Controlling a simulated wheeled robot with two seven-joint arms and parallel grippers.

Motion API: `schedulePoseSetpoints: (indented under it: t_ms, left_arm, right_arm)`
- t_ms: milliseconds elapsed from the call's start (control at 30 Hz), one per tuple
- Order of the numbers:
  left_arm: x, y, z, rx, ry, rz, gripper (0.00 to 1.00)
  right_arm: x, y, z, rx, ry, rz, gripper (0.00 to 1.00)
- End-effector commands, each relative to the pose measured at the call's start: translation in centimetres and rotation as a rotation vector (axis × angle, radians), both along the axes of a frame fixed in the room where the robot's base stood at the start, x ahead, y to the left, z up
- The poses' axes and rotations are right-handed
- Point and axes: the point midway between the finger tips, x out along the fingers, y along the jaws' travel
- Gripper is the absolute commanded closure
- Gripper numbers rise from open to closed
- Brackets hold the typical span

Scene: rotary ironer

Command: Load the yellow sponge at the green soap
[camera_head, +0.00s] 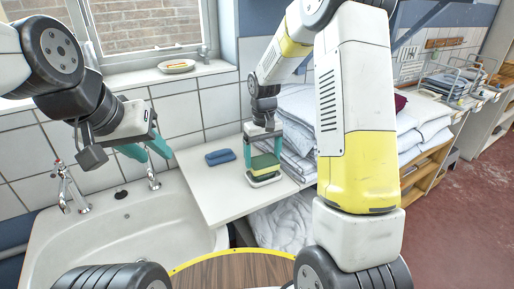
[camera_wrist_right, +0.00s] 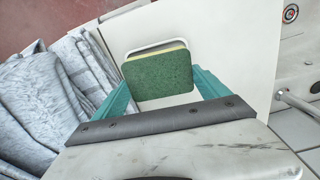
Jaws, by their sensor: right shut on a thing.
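The yellow sponge (camera_head: 264,169) has a green scouring face on top and a yellow body below. My right gripper (camera_head: 263,150) is shut on it. In the right wrist view the sponge (camera_wrist_right: 158,74) sits between the teal fingers of the gripper (camera_wrist_right: 160,88), green face toward the camera. A small pale dish (camera_head: 265,180) lies directly beneath the sponge on the white counter; I cannot tell whether they touch. No separate green soap can be made out; the dish's inside is hidden by the sponge. My left gripper (camera_head: 146,150) is open and empty above the sink.
A blue sponge-like block (camera_head: 219,157) lies on the counter (camera_head: 222,193) left of the dish. The sink (camera_head: 130,232) with taps is at left. Folded white linens (camera_head: 300,125) stand close to the right. A small dish (camera_head: 177,66) is on the windowsill.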

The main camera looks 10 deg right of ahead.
Motion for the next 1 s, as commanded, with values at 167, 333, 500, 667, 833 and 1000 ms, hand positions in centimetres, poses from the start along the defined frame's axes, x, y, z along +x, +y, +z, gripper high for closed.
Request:
schedulePoseSetpoints:
  t_ms: [167, 333, 500, 667, 833, 1000]
  left_arm:
    - [0.00, 0.00, 0.00, 0.000, 0.000, 0.000, 0.64]
    - [0.00, 0.00, 0.00, 0.000, 0.000, 0.000, 0.64]
    - [0.00, 0.00, 0.00, 0.000, 0.000, 0.000, 0.64]
    - [0.00, 0.00, 0.00, 0.000, 0.000, 0.000, 0.64]
    - [0.00, 0.00, 0.00, 0.000, 0.000, 0.000, 0.64]
    - [0.00, 0.00, 0.00, 0.000, 0.000, 0.000, 0.64]
  right_arm:
    - [-0.01, -0.02, -0.25, 0.000, 0.001, 0.000, 0.47]
    - [-0.01, -0.02, -0.46, 0.000, 0.001, 0.000, 0.47]
    - [-0.01, -0.02, -0.67, 0.000, 0.001, 0.000, 0.47]
    - [0.01, -0.02, -0.77, 0.000, 0.000, 0.000, 0.47]
    - [0.00, -0.02, -0.77, 0.000, 0.000, 0.000, 0.47]
    - [-0.01, -0.01, -0.82, 0.000, 0.001, 0.000, 0.47]
